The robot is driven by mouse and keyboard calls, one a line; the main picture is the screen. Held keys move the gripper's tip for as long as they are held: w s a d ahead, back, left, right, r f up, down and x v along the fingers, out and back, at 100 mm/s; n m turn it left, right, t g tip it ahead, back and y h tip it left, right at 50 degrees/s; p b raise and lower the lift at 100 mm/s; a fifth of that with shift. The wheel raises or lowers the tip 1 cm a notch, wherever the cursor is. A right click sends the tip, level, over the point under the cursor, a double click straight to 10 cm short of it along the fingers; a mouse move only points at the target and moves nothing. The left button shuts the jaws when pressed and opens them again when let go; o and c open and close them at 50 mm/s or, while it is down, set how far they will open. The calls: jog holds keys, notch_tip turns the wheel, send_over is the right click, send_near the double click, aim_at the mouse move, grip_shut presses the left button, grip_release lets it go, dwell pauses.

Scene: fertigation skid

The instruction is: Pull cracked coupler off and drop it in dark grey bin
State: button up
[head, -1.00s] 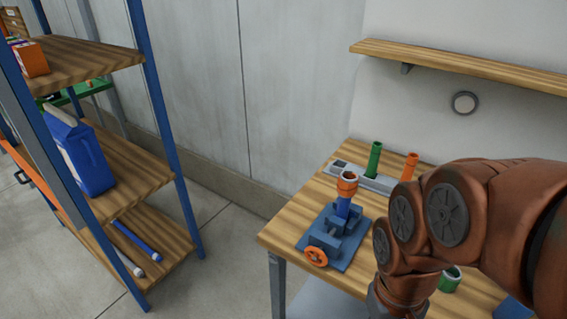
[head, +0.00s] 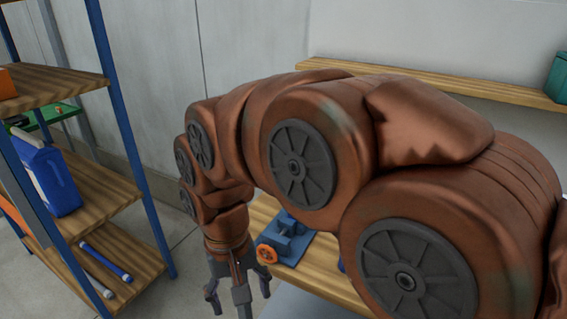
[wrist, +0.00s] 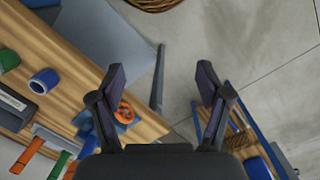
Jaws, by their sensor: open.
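My gripper (head: 240,290) is open and empty, pointing down just left of the workbench. The handwheel also shows in the wrist view (wrist: 124,112), beside the left finger. The orange coupler on the upright blue pipe in the vise is hidden behind my arm in the head view, and I cannot make it out in the wrist view. I cannot identify the dark grey bin.
A wooden shelf rack with blue posts (head: 125,130) stands left, holding a blue jug (head: 45,175). The wooden bench (wrist: 50,50) carries a blue ring (wrist: 45,80), a green piece (wrist: 8,58) and a dark labelled box (wrist: 12,107). Open floor (wrist: 250,50) lies beside the bench.

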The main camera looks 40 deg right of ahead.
jog(key=w+d+r+m+t+b, duration=0.1)
jog(key=w+d+r+m, duration=0.2)
jog(key=w+d+m, duration=0.35)
jog(key=w+d+r+m, duration=0.3)
jog(key=w+d+m, duration=0.3)
jog(key=w+d, duration=0.1)
jog(key=w+d+m, duration=0.1)
jog(key=d+m, duration=0.2)
jog(key=d, duration=0.2)
jog(key=w+d+m, duration=0.1)
jog(key=d+m, duration=0.3)
jog(key=d, duration=0.1)
jog(key=w+d+r+m+b, duration=0.1)
jog(key=d+m, duration=0.2)
jog(key=d, duration=0.2)
jog(key=shift+d, duration=0.4)
jog(key=shift+s+d+m, duration=0.1)
jog(key=shift+d+m, duration=0.4)
jog(key=shift+m, duration=0.05)
jog(key=shift+f, duration=0.2)
jog(key=shift+f+p, duration=0.75)
jog(key=shift+f, duration=2.95)
grip_shut()
